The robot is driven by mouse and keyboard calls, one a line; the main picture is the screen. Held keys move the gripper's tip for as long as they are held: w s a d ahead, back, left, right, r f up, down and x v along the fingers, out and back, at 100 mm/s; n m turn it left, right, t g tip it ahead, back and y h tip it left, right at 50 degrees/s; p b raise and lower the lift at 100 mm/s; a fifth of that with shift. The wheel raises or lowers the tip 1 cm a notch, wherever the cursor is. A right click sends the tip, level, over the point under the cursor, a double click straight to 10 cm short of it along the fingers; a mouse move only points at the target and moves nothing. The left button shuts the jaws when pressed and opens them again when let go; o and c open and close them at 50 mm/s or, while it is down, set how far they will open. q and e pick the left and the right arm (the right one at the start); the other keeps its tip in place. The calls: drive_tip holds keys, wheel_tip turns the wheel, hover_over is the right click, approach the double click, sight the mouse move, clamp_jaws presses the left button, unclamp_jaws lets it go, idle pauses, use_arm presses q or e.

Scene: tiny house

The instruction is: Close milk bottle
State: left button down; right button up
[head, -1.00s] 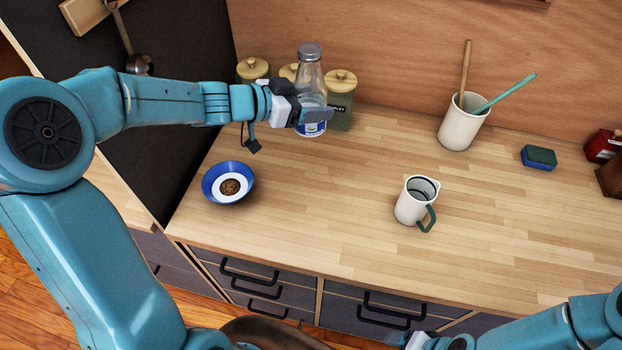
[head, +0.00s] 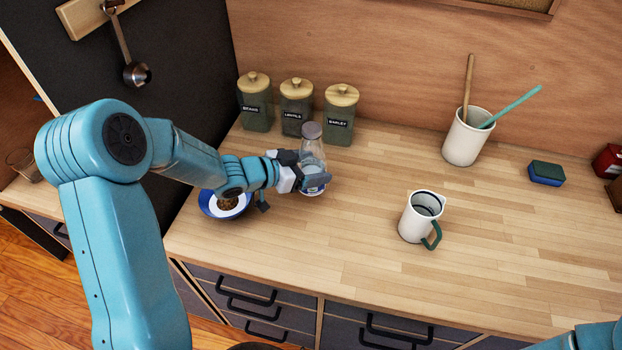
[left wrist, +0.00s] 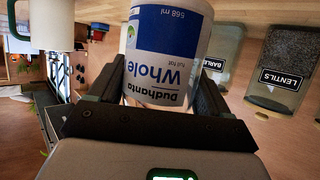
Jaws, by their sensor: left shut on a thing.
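The milk bottle (head: 313,153) is clear glass with a grey cap (head: 312,131) on its top. It stands upright over the counter, in front of the canisters; I cannot tell whether its base touches the wood. My left gripper (head: 315,180) is shut around the lower part of the bottle. In the left wrist view the bottle's blue and white label (left wrist: 168,50) sits between the two fingers (left wrist: 155,95). My right gripper is out of view; only a bit of my right arm shows at the bottom right of the head view.
Canisters stand behind: left (head: 256,108), lentils (head: 296,108) and barley (head: 341,115). A blue bowl (head: 207,207) is partly behind my left arm. A white jug (head: 416,222), a utensil crock (head: 465,140) and a sponge (head: 546,173) stand to the right. The front middle of the counter (head: 330,235) is clear.

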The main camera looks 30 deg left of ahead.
use_arm(q)
drive_tip(key=shift+d+r, duration=0.1)
drive_tip(key=shift+r, duration=0.05)
wheel_tip(320, 180, down, 4)
drive_tip(key=shift+f, duration=0.2)
drive_tip(key=shift+s, duration=0.1)
unclamp_jaws()
drive_tip(key=shift+f, duration=0.2)
drive_tip(key=shift+r, duration=0.25)
drive_tip(key=v, duration=1.2)
drive_tip(key=shift+b, duration=0.35)
